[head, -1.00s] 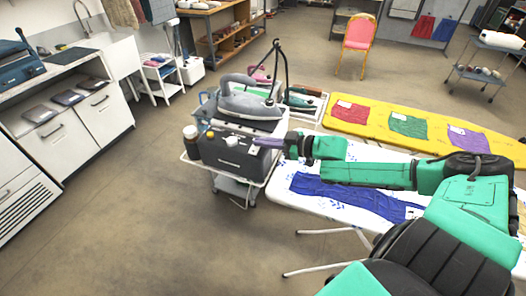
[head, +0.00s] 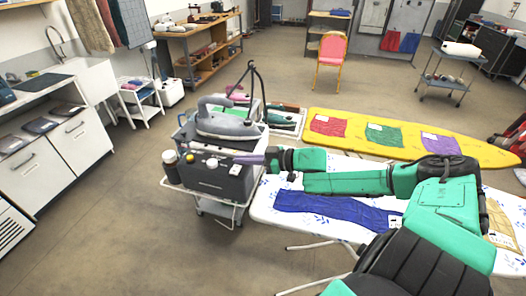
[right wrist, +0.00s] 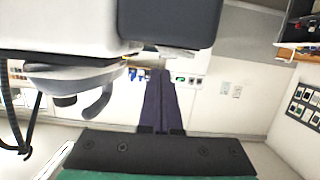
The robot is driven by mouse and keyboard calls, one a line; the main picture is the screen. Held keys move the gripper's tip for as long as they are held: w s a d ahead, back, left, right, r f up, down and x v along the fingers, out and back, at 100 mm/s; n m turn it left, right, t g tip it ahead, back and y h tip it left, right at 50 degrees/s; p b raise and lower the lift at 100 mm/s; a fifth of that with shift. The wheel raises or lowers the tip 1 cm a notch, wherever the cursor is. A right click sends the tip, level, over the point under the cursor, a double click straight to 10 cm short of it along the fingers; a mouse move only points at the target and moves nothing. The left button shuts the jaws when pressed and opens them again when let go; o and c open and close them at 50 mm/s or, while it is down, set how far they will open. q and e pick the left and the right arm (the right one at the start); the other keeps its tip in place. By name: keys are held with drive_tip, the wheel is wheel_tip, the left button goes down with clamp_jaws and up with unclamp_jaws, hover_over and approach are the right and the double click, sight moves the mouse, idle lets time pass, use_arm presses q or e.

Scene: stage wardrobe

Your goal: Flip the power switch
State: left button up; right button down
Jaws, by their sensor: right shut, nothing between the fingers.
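A dark grey steam station (head: 217,181) stands on a white trolley, with a grey iron (head: 217,119) on top. Its front carries a white knob (head: 212,162) and other small fittings. I cannot tell which fitting is the power switch. My right gripper (head: 240,160) reaches in from the right with its purple fingers shut and empty, at the upper front right of the station; contact cannot be told. In the right wrist view the shut fingers (right wrist: 160,75) point toward a pale wall, with the iron (right wrist: 75,80) at left. My left gripper is out of view.
An ironing board (head: 262,207) with a blue cloth lies under my right arm. A yellow board (head: 463,155) with coloured cloths is behind it. The floor at front left is clear.

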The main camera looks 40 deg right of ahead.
sight(245, 169)
wheel_tip(245, 169, up, 4)
drive_tip(key=shift+w+d+f+p, duration=0.1)
drive_tip(key=shift+d+f+p, duration=0.05)
drive_tip(key=shift+p, duration=0.8)
use_arm(q)
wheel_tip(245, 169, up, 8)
drive_tip(key=p, duration=0.4)
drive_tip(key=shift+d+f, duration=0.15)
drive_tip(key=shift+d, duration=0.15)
use_arm(e)
drive_tip(key=s+d, duration=0.6)
drive_tip(key=s, duration=0.2)
drive_tip(key=shift+r, duration=0.45)
